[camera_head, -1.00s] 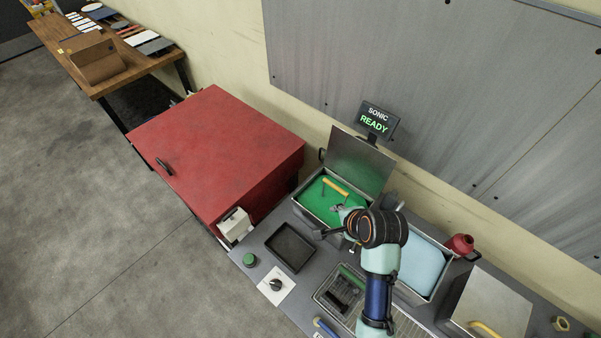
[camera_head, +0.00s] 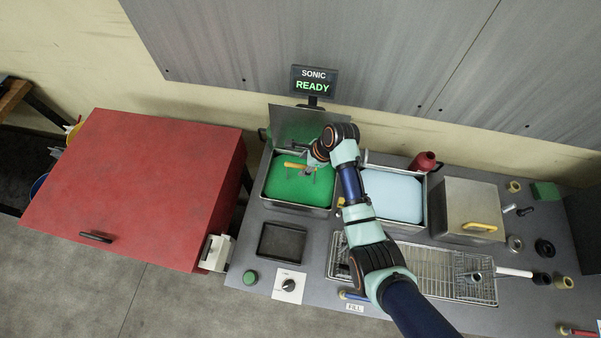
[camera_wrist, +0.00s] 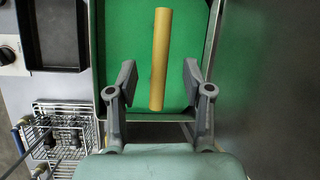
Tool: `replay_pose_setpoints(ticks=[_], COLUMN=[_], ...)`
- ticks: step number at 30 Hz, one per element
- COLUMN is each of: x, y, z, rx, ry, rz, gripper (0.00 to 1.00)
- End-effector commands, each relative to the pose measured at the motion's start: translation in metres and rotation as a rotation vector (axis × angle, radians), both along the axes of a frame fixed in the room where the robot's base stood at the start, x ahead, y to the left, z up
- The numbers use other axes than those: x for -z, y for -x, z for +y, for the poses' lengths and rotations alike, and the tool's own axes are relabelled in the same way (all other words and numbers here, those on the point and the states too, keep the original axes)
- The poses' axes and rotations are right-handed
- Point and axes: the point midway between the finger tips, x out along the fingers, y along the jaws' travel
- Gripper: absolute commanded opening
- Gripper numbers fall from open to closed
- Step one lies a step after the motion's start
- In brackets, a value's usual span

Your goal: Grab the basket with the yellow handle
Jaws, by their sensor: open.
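The yellow handle (camera_head: 295,166) stands above the green liquid (camera_head: 290,187) in the left metal tank, below the sign reading SONIC READY. The basket body under the handle is hidden by the green liquid. My gripper (camera_head: 309,169) is over that tank at the handle's right end. In the wrist view, the yellow handle (camera_wrist: 160,58) runs lengthwise between the two open fingers of my gripper (camera_wrist: 160,80), with a gap on each side. The fingers do not touch it.
The tank's raised lid (camera_head: 297,125) stands behind it. A light-blue tank (camera_head: 392,196) is to the right, then a closed metal box (camera_head: 470,205). A black tray (camera_head: 281,243) and a wire drainer (camera_head: 440,268) lie in front. A red cabinet (camera_head: 140,185) is at left.

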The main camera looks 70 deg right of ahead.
Motion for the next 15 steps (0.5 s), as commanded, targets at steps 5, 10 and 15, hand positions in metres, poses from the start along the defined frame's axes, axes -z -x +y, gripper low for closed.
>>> replay_pose_setpoints(ticks=[5,10,15], x=[0.026,0.028,0.028], y=[-0.011,-0.012,-0.012], z=[0.001,0.001,0.001], rx=[-0.002,-0.002,-0.002], ry=[0.000,0.001,0.001], rz=[0.000,0.000,0.000], gripper=[0.51,0.51,0.51])
